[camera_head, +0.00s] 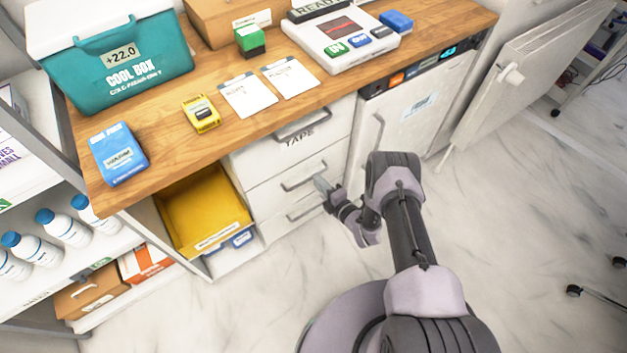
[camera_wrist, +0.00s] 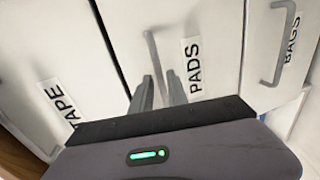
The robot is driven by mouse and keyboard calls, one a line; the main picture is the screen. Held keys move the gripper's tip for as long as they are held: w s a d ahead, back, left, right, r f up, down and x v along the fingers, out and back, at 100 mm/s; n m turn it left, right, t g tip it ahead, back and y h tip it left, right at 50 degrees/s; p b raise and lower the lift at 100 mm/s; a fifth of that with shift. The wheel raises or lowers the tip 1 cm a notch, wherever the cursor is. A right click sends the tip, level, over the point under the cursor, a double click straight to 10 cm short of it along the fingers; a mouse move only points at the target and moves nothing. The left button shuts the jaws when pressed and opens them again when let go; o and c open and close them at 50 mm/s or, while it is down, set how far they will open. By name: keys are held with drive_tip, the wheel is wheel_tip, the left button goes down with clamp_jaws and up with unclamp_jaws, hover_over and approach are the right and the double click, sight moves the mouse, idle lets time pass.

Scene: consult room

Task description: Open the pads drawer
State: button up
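The pads drawer (camera_wrist: 215,95) is shut, with its PADS label beside a vertical-looking bar handle (camera_wrist: 152,48) in the wrist view. In the head view it is the middle white drawer (camera_head: 268,200), and its handle (camera_head: 303,178) shows left of my gripper (camera_head: 322,186). In the wrist view my gripper (camera_wrist: 158,82) points at the drawer front, with its two fingers apart on either side of the handle's near part. The fingers look open. Whether they touch the handle cannot be told.
The tape drawer (camera_head: 285,141) above and the bags drawer (camera_wrist: 270,50) below are shut. A yellow bin (camera_head: 205,212) sits left of the drawers. A wooden counter (camera_head: 160,150) overhangs them.

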drive_tip(key=shift+b+x, duration=0.55)
drive_tip(key=shift+x, duration=1.35)
drive_tip(key=shift+c, duration=0.2)
clamp_jaws()
drive_tip(key=shift+d, duration=0.1)
